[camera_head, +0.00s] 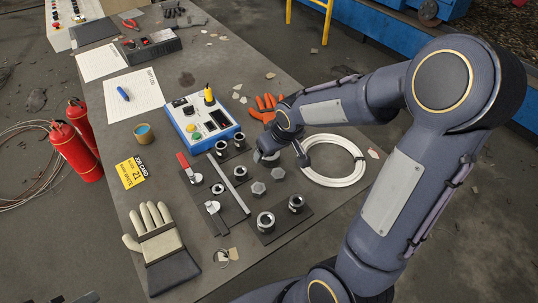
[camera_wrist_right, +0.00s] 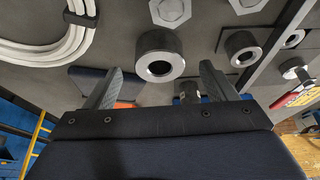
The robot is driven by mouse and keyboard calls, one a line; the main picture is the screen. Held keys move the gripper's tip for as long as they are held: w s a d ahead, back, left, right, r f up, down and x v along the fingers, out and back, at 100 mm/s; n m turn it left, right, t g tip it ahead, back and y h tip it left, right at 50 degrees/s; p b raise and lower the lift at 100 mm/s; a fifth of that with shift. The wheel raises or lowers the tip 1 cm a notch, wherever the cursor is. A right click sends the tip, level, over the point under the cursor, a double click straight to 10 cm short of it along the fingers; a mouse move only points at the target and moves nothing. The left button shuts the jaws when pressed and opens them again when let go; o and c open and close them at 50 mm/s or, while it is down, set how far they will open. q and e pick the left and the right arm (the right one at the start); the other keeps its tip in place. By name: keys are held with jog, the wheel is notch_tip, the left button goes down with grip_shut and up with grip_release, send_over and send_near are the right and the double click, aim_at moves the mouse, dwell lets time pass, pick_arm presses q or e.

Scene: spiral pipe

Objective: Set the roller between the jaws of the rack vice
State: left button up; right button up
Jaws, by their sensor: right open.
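My right gripper (camera_head: 284,153) is open and low over the far right part of the table. In the right wrist view its fingers (camera_wrist_right: 160,67) are spread wide with nothing held. A dark, thick-walled ring-like part (camera_wrist_right: 160,55), perhaps the roller, stands just beyond the fingertips, between them in the picture. In the head view that part (camera_head: 268,158) is partly hidden by my gripper. A dark fixture with a long grey bar (camera_head: 234,188) and a red handle (camera_head: 183,160) lies to the left. I cannot tell for sure whether it is the rack vice. My left gripper is not in view.
Several similar dark rings (camera_head: 266,221) stand on plates nearer the front, beside loose hex nuts (camera_head: 258,188). A coiled white cable (camera_head: 334,160) lies right of my gripper. A blue control box (camera_head: 203,122) and an orange glove (camera_head: 265,107) lie behind. A pale glove (camera_head: 157,233) lies front left.

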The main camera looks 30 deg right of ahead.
jog(key=x, duration=0.3)
jog(key=shift+r, duration=0.1)
jog(key=c, duration=1.1)
jog(key=shift+c, duration=0.9)
jog(key=shift+r, duration=0.1)
